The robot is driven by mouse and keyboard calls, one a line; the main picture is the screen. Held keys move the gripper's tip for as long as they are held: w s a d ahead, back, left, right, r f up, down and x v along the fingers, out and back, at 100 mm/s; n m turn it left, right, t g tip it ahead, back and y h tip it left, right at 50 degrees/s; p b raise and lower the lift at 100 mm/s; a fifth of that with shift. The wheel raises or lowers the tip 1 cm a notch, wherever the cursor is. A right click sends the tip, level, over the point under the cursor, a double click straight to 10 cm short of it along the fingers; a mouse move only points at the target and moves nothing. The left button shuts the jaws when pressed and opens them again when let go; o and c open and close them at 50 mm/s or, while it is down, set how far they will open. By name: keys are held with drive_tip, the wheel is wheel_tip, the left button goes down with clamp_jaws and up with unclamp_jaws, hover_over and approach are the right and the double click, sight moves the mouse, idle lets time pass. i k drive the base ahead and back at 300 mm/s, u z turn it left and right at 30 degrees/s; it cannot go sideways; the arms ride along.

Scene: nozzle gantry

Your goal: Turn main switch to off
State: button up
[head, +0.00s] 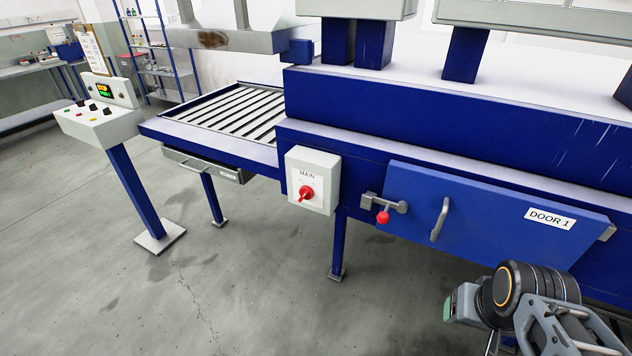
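The main switch is a red rotary knob (306,193) on a light grey box (326,172) labelled MAIN. The box is fixed to the front of the blue machine, left of the door marked DOOR 1. The knob's handle looks tilted, its lower end toward the left; the position marks are too small to read. My arm shows at the lower right, in front of the door and well apart from the switch. My gripper's fingers cannot be made out, so I cannot tell whether it is open or shut.
DOOR 1 (490,212) has a grey handle (439,219) and a latch with a red knob (383,217), right of the switch box. A control pedestal (101,122) stands at the left. The floor before the switch is clear.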

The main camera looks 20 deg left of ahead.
sight(306, 192)
drive_tip(key=u, duration=1.25)
drive_tip(key=k, duration=0.55)
drive_tip(key=u, duration=0.75)
drive_tip(key=i, duration=0.85)
drive_tip(key=u, duration=0.75)
